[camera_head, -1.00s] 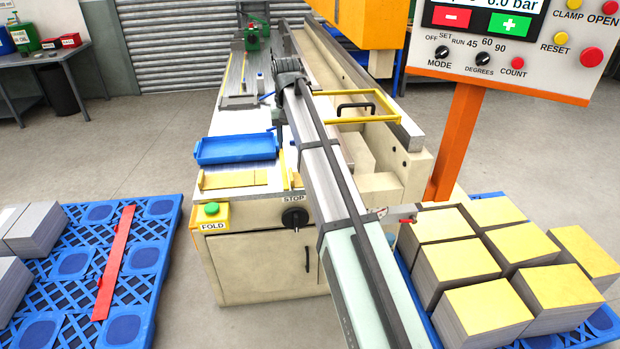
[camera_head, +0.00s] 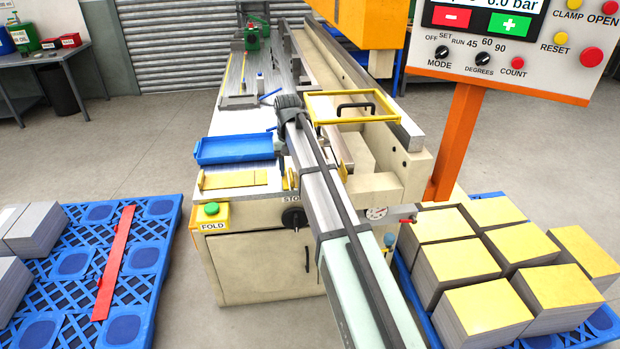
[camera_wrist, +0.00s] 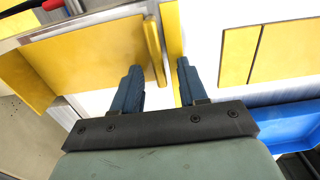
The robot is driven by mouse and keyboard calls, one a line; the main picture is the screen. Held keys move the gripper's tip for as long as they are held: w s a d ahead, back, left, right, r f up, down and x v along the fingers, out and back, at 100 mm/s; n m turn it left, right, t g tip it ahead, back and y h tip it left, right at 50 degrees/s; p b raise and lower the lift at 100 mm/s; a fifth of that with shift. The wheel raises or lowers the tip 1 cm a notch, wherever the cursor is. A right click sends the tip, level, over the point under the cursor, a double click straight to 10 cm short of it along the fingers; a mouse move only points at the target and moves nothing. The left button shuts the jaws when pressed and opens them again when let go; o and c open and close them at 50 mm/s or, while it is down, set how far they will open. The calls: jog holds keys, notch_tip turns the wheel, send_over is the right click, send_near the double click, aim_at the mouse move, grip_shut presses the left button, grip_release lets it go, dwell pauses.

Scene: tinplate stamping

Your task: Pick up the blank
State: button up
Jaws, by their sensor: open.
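My gripper (camera_wrist: 160,68) is open in the wrist view, with its two dark blue fingers apart. Between and beyond the fingertips are a narrow yellow upright edge (camera_wrist: 153,50) and a yellow strip (camera_wrist: 173,40). A large flat yellow sheet (camera_wrist: 85,62) lies to the left of the fingers. I cannot tell which yellow piece is the blank. Two flat yellow plates lie side by side at the right (camera_wrist: 285,50); they also show on the bench front in the head view (camera_head: 232,179). Nothing is visibly held. My arm hides the fingers in the head view.
A blue tray (camera_head: 235,149) lies on the bench behind the yellow plates. A yellow guard frame (camera_head: 352,121) stands right of my wrist. The orange-posted control panel (camera_head: 500,60) is at the right. Stacks of yellow-topped sheets (camera_head: 484,303) sit on a blue pallet.

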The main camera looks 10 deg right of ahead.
jog(key=shift+c, duration=0.2)
grip_shut()
dwell(0.5)
